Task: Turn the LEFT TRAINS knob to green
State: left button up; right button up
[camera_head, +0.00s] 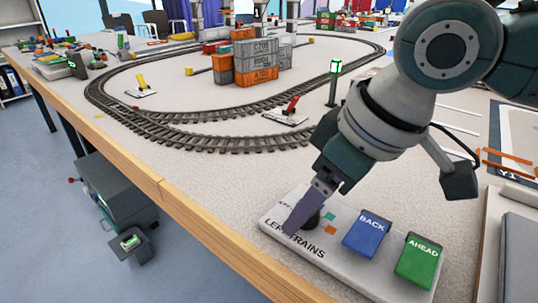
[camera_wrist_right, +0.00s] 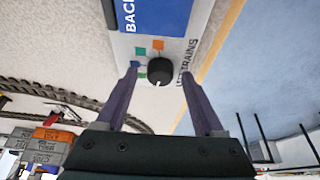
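The LEFT TRAINS panel (camera_head: 345,255) is a pale box near the table's front edge, with a black round knob (camera_head: 312,218) at its left end. In the right wrist view the knob (camera_wrist_right: 160,71) has a white mark pointing toward the gripper, and orange (camera_wrist_right: 158,45), green (camera_wrist_right: 140,52) and blue (camera_wrist_right: 135,64) squares lie beside it. My right gripper (camera_wrist_right: 159,73) is open, with one finger on each side of the knob. I cannot tell whether the fingers touch it. In the head view a finger hides part of the knob. My left gripper is not in view.
A blue BACK button (camera_head: 367,234) and a green AHEAD button (camera_head: 419,261) sit on the same panel. A looped rail track (camera_head: 200,140) with stacked containers (camera_head: 255,60) lies behind. A green-lit signal (camera_head: 335,68) stands behind the panel. Bare table lies left of the panel.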

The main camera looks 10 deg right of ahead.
grip_shut()
dwell(0.3)
jog(key=shift+r+p, duration=0.15)
jog(key=shift+p, duration=0.35)
jog(key=m+h+p, duration=0.1)
jog(key=m+p, duration=0.1)
jog(key=p, duration=0.2)
jog(key=m+p, duration=0.3)
jog(key=p, duration=0.1)
jog(key=shift+s+a+r+t+h, duration=0.15)
jog(key=shift+a+t+h, duration=0.05)
jog(key=shift+t+h, duration=0.2)
jog(key=shift+f+m+h+p, duration=0.25)
jog(key=shift+m+h+p, duration=0.25)
jog(key=shift+m+p, duration=0.9)
jog(key=shift+o, duration=0.3)
grip_release()
jog(key=p+v, duration=0.4)
jog(key=v, duration=0.5)
jog(key=shift+s+r, duration=0.25)
jog(key=shift+r, duration=0.1)
